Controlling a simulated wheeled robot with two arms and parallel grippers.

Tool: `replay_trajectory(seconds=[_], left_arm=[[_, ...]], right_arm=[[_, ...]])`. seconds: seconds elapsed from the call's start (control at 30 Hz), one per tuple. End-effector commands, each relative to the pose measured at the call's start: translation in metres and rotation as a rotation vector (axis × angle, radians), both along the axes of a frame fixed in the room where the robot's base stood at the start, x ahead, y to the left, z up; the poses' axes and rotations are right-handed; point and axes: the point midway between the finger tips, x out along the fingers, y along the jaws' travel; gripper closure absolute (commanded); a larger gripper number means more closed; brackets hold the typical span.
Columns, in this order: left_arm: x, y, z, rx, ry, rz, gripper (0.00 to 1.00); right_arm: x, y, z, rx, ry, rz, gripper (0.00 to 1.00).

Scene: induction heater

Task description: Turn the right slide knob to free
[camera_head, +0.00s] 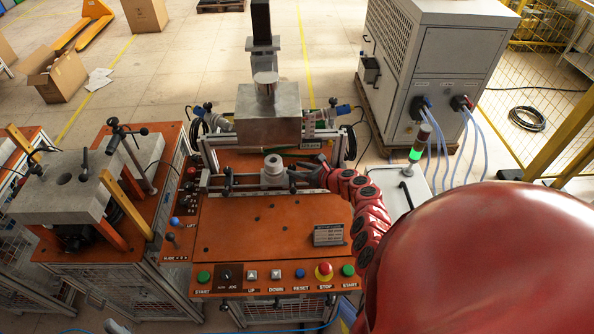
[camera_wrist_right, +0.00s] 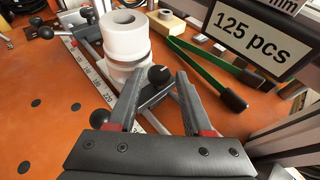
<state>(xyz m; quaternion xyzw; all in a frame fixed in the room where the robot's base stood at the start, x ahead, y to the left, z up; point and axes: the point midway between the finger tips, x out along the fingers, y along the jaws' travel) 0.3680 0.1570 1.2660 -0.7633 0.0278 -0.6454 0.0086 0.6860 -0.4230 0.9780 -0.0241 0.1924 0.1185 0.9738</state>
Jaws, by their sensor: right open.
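My right gripper (camera_head: 305,171) reaches in from the right over the orange machine table, at the right side of the pale metal cylinder (camera_head: 273,172). In the right wrist view the right gripper (camera_wrist_right: 159,78) is open. A black ball knob (camera_wrist_right: 158,74) shows between its fingertips, with no clear contact; I cannot tell its depth. Another dark round knob (camera_wrist_right: 100,118) sits just left of the left finger. The cylinder (camera_wrist_right: 125,36) stands beyond the fingers as stacked rings. The knob's setting cannot be read. My left gripper is not in view.
A green lever with a black grip (camera_wrist_right: 232,99) lies right of the fingers, below a "125 pcs" display (camera_wrist_right: 262,40). A ruler (camera_wrist_right: 88,68) runs along the slide. The orange tabletop (camera_head: 250,228) in front is mostly clear. A red stop button (camera_head: 324,269) is on the front panel.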

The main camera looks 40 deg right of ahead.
Motion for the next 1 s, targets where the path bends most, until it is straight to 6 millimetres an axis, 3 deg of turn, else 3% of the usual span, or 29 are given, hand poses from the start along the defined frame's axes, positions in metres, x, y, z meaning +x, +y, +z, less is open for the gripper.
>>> replay_trajectory(seconds=[0.4,0.7,1.0], left_arm=[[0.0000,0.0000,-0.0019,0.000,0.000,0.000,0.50],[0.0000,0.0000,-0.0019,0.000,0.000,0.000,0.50],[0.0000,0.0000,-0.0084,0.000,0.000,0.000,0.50]], right_arm=[[0.0041,0.0013,-0.0025,0.000,0.003,0.000,0.50],[0.0041,0.0011,-0.0024,0.000,0.003,-0.001,1.00],[0.0043,0.0002,-0.0044,-0.001,0.003,0.014,1.00]])
